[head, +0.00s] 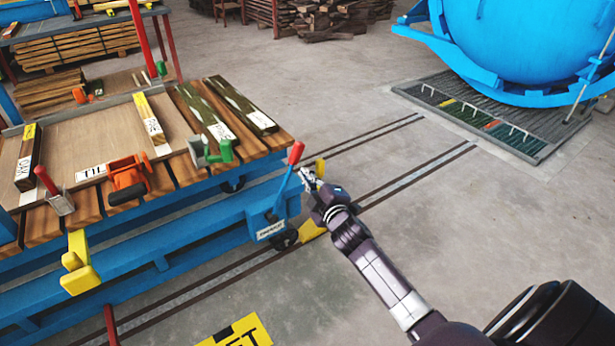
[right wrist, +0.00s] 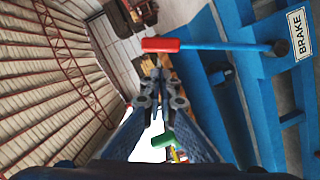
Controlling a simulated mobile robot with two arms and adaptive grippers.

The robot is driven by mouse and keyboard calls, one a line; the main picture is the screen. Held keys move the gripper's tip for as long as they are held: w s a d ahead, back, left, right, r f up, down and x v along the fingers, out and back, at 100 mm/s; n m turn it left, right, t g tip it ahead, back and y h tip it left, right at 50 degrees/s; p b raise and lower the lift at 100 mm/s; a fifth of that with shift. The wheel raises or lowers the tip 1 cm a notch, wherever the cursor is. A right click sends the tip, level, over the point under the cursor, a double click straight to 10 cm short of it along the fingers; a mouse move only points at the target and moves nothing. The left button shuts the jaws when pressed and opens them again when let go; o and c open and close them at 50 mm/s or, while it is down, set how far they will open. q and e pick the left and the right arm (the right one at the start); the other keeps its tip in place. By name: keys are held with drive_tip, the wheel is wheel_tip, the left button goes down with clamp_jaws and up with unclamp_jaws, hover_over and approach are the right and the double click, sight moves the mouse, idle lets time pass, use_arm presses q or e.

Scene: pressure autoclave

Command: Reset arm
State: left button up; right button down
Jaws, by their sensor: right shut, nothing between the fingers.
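My right arm reaches in from the lower right of the head view. Its gripper (head: 308,178) is just right of the blue cart's front corner, beside the red-handled brake lever (head: 295,153). In the right wrist view, the fingertips (right wrist: 157,85) are together and empty. The lever's red handle (right wrist: 160,45) lies just beyond them there, apart from them in the picture; I cannot tell the exact gap. The lever is tilted up from the blue brake box (head: 268,222). My left gripper is not in view.
The blue cart (head: 120,270) carries wooden planks, labelled blocks and clamps, including an orange one (head: 127,178) and a green one (head: 218,153). Floor rails (head: 410,180) run toward a large blue vessel (head: 530,40). The floor right of the cart is clear.

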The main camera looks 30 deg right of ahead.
drive_tip(key=shift+s+a, duration=0.15)
drive_tip(key=shift+s, duration=0.15)
idle(0.4)
